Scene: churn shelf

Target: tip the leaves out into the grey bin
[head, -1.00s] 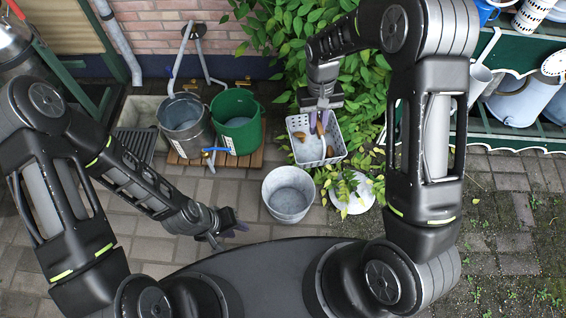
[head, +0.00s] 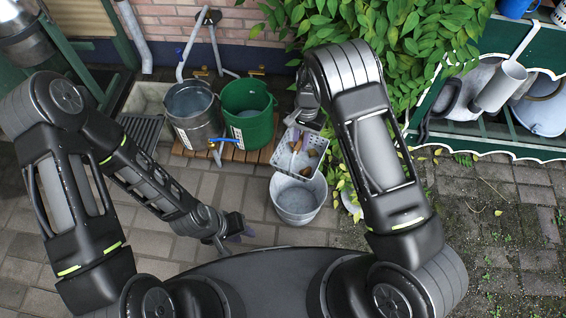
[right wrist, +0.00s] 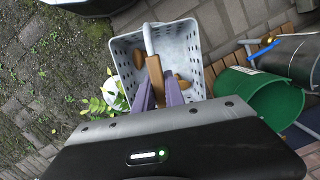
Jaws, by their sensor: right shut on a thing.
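The white perforated basket (head: 318,180) holds several brown leaves (head: 312,152). My right gripper (head: 297,143) is shut on its brown wooden handle, which also shows between the purple fingers in the right wrist view (right wrist: 155,75). The basket hangs roughly upright, with leaves inside (right wrist: 182,84). In the head view its near side overlaps the far rim of the round grey bin (head: 297,208); the height between them is unclear. The bin stands on the paving, and its visible inside looks empty. My left gripper (head: 234,238) is empty, its fingers apart, left of the bin.
A white pot (head: 352,205) with a leafy plant is right of the bin, partly behind my right arm. A green shelf with pots is at right.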

